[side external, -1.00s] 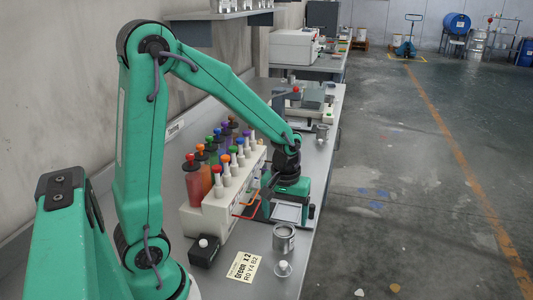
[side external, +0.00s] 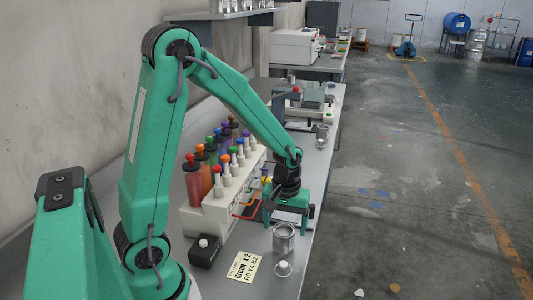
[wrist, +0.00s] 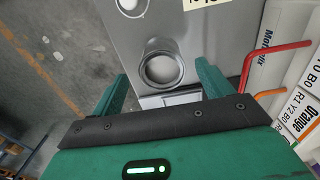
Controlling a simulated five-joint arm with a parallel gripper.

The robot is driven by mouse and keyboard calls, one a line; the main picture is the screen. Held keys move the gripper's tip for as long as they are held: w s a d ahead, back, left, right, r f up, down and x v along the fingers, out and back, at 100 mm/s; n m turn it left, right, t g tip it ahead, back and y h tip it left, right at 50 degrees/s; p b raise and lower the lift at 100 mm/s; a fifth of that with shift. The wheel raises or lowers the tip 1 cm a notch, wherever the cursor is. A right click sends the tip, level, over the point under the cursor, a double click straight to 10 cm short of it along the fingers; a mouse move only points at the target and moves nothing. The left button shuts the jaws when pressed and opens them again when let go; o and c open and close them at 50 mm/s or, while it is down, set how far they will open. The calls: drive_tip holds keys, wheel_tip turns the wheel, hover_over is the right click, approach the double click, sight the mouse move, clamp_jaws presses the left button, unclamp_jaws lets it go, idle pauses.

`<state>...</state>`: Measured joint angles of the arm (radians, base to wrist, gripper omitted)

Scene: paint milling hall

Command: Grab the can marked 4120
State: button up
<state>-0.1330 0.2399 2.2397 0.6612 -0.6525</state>
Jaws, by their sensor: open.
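A grey metal can (side external: 284,236) with an open top stands on the bench near its right edge. I cannot read a 4120 mark on it in either view. My gripper (side external: 288,216) is open and empty, just behind and above this can in the side view. In the wrist view the can (wrist: 162,66) appears ahead, between the two green fingers of my gripper (wrist: 163,76), with room on both sides. Another grey can (side external: 322,132) stands farther back on the bench; its mark is not legible either.
The bench edge is close to the can.

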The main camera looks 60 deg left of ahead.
sight(284, 230)
drive_tip(key=shift+a+f, duration=0.2)
drive_tip(key=shift+f, duration=2.35)
drive_tip(key=shift+w, duration=0.1)
drive_tip(key=c, duration=1.2)
drive_tip(key=shift+o, duration=0.2)
drive_tip(key=shift+r, duration=0.15)
drive_tip(key=shift+r, duration=0.75)
drive_tip(key=r, duration=0.2)
drive_tip(key=shift+d+r, duration=0.3)
drive_tip(key=shift+r, duration=0.1)
drive_tip(key=s+d+r, duration=0.4)
drive_tip(key=d+r, duration=0.2)
drive_tip(key=d, duration=0.4)
drive_tip(key=shift+s+r, duration=0.25)
drive_tip(key=shift+s, duration=0.05)
